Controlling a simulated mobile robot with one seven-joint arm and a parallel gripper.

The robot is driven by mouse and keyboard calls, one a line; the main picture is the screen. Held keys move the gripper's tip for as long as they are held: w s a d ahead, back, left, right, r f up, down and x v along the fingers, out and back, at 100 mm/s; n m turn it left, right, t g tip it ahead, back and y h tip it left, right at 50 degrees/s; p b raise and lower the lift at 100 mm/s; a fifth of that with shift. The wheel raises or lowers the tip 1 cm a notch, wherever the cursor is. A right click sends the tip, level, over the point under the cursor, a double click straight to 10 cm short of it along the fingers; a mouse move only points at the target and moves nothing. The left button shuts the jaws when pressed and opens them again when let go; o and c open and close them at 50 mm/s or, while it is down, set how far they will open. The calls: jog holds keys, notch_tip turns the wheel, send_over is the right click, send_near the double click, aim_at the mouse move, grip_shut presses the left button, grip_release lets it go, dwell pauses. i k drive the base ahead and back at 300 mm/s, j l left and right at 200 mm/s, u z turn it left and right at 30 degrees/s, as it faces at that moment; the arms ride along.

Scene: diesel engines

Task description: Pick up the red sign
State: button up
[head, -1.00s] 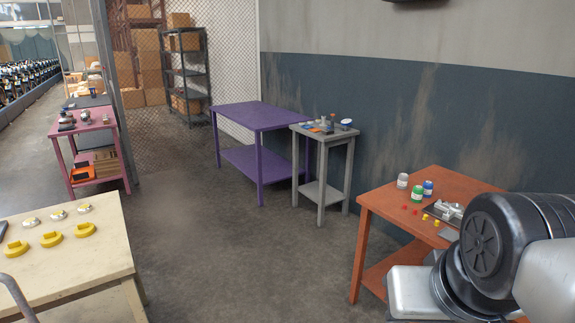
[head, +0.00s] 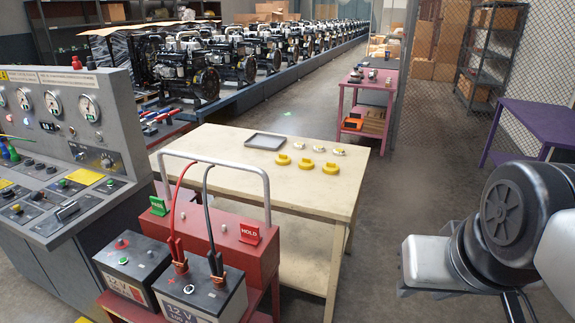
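The red sign (head: 250,233) is a small tilted plate with white lettering that reads HOLD. It stands at the right end of the top of a red box-shaped stand (head: 196,237), under a grey tube handle. A green sign (head: 158,206) stands on the left end of the same stand. My arm shows at the right edge of the head view, well to the right of the red sign. My gripper's fingers are not in view.
A grey control console (head: 70,150) is at the left. A cream table (head: 210,150) with yellow parts stands behind. Open floor (head: 375,240) lies right of that table.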

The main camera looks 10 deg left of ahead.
aim_at(250, 235)
jog(key=i+l+u, duration=0.1)
jog(key=u, duration=0.4)
jog(key=i+l+u, duration=0.25)
jog(key=u, duration=0.2)
jog(key=i+l+u, duration=0.2)
jog(key=u, duration=0.3)
jog(key=i+l+u, duration=0.25)
jog(key=l+u, duration=0.3)
jog(key=i+l+u, duration=0.25)
jog(key=l, duration=0.15)
jog(key=l+u, duration=0.25)
